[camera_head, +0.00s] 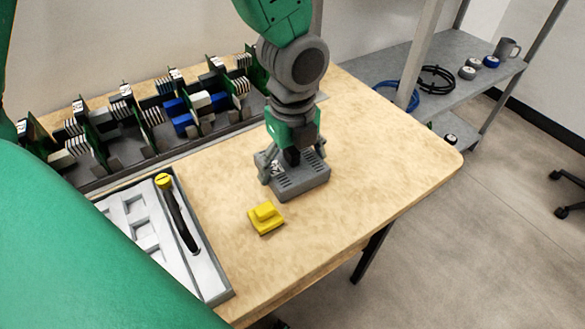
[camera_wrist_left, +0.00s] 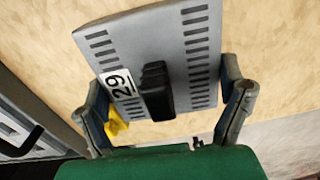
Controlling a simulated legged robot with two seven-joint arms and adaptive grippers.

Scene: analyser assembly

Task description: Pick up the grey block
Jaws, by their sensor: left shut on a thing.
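The grey block (camera_head: 301,184) is a flat slotted box at the middle of the table, below my left gripper (camera_head: 292,168). In the left wrist view the block (camera_wrist_left: 195,52) shows rows of dark slots, a white "29" label and a black raised part on its face. My left gripper (camera_wrist_left: 166,112) has one finger on either side of the block and is shut on it. Whether the block rests on the table or is slightly lifted is hard to tell. My right gripper is not in view.
A yellow block (camera_head: 266,218) lies just in front of the grey block. A tray (camera_head: 219,285) with white inserts and a black, yellow-ended tool is at left. A rack (camera_head: 100,176) of boards lines the back. The table's right side is clear. A metal shelf (camera_head: 454,91) stands beyond.

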